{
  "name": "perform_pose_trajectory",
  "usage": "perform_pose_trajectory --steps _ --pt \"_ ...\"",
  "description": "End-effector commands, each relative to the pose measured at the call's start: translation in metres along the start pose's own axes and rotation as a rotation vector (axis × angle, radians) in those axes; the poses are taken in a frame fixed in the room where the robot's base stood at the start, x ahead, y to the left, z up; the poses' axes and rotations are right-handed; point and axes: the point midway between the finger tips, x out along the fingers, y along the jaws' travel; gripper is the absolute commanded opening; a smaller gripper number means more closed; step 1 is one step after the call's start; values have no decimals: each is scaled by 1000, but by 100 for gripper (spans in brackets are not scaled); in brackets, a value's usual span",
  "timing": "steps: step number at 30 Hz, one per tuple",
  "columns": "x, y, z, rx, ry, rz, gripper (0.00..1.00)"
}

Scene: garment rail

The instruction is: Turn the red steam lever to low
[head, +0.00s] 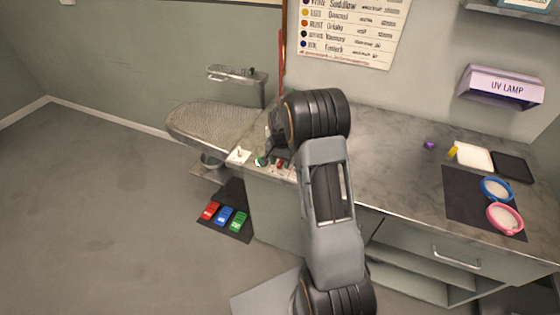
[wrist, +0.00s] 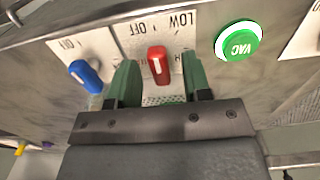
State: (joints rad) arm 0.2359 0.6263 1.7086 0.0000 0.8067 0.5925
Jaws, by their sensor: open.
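The red steam lever (wrist: 158,65) is on a white labelled plate on the panel in the wrist view, with "OFF" and "LOW" printed above it. My gripper (wrist: 157,85) is open, with one green finger on each side of the red lever. I cannot tell whether either finger touches it. In the head view the red lever (head: 280,164) shows small at the counter's front left, beside my gripper (head: 272,155), which is partly hidden by my own arm.
A blue lever (wrist: 85,76) and a green "VAC" button (wrist: 238,41) flank the red lever. An ironing board (head: 212,122) stands left of the counter. Red, blue and green pedals (head: 224,216) sit on the floor. Blue and pink bowls (head: 504,218) stand on the counter's right.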

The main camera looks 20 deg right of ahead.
Motion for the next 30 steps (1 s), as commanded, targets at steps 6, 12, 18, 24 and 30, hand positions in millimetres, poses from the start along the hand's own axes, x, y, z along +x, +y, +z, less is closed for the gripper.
perform_pose_trajectory --steps 6,12,18,24,30 --pt "0 0 0 0 0 0 31" --pt "0 0 0 0 0 0 12" --pt "0 0 0 0 0 0 0" --pt "0 0 0 24 1 0 0" --pt "1 0 0 127 1 -1 0"
